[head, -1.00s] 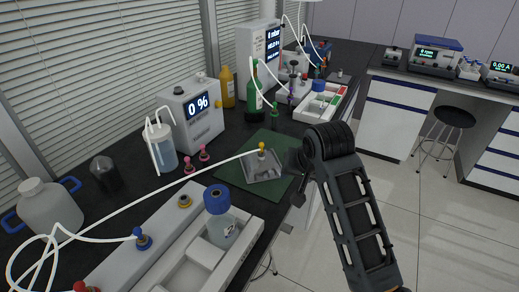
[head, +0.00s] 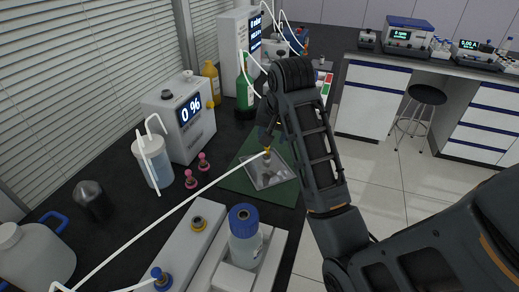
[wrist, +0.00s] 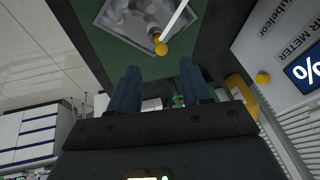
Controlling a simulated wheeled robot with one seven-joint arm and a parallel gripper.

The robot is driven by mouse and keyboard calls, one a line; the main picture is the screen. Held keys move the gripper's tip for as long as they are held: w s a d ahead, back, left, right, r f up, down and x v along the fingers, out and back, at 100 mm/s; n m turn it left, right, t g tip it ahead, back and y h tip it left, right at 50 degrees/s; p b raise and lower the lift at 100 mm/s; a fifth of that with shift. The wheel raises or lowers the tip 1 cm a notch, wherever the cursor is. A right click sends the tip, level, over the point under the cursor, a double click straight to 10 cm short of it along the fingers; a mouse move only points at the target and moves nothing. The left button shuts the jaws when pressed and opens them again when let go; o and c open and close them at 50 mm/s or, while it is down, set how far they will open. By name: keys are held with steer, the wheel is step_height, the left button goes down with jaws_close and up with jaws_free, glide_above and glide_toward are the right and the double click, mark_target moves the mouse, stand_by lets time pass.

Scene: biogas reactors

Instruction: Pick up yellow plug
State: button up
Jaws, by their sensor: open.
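The yellow plug (head: 267,151) stands at the metal tray on the green mat, with a white tube running from it to the lower left. In the wrist view the yellow plug (wrist: 161,49) shows at top centre, beyond the fingertips, with the white tube beside it. My gripper (wrist: 158,80) is open and empty, its two dark fingers apart. In the head view my gripper is mostly hidden behind my arm, just above and beside the plug. I see no contact with the plug.
The metal tray (head: 276,175) lies on the green mat (head: 236,181). Two pink plugs (head: 190,180) stand to its left. A blue-capped bottle (head: 244,235) stands in front. A "0 %" meter (head: 172,128) and a green bottle (head: 242,92) stand behind.

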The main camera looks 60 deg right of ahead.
mark_target(267, 150)
steer(key=p+x, duration=0.1)
steer(key=x, duration=0.5)
steer(key=shift+w+f, duration=0.25)
steer(key=shift+f, duration=0.1)
jaws_close()
